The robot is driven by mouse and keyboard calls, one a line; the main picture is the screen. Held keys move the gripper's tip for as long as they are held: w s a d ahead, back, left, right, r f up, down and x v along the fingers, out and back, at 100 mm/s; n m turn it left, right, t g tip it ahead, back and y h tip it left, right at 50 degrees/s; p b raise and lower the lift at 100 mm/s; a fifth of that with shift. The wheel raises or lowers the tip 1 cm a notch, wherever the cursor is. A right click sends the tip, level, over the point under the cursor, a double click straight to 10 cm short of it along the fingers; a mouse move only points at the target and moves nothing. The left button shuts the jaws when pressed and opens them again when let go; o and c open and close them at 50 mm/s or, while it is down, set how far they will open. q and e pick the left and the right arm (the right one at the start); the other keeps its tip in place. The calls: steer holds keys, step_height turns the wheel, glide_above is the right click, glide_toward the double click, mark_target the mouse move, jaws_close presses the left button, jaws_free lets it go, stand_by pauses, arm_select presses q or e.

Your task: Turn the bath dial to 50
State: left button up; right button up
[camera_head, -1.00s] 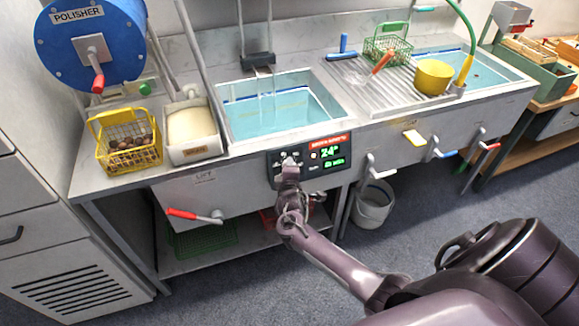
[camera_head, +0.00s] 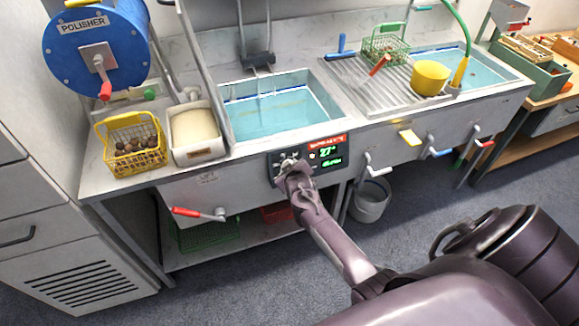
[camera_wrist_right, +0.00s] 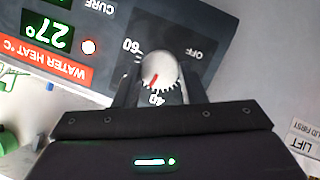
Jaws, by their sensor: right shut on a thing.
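The bath dial (camera_wrist_right: 162,68) is a pale round knob on the dark control panel (camera_wrist_right: 200,22), seen upside down in the right wrist view. Its red pointer mark lies between the printed 40 and 60, looking closer to 40. My right gripper (camera_wrist_right: 158,88) is shut on the dial, one finger on each side. In the head view the right gripper (camera_head: 291,168) covers the dial on the sink's front panel. The green water heat display (camera_wrist_right: 47,36) reads 27°; it also shows in the head view (camera_head: 327,152). My left gripper is not in view.
The water-filled basin (camera_head: 275,115) is above the panel. A red-handled lever (camera_head: 195,213) is left of the panel, and a white-handled lever (camera_head: 375,170) is right. A yellow basket of chestnuts (camera_head: 130,148) and a white tub (camera_head: 196,135) stand on the counter.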

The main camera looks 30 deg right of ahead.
steer(key=shift+s+d+m+y+p, duration=0.15)
steer(key=shift+m+y+p, duration=0.35)
steer(key=shift+m, duration=0.85)
steer(key=shift+w+d+m+y+p, duration=0.1)
steer(key=shift+m+y+p, duration=0.1)
steer(key=shift+m+y, duration=0.85)
steer(key=shift+m+h, duration=0.35)
steer(key=shift+m, duration=0.05)
steer(key=o, duration=1)
steer(key=shift+s, duration=0.1)
steer(key=v, duration=0.7)
steer(key=shift+s+r, duration=0.15)
steer(key=shift+s, duration=0.15)
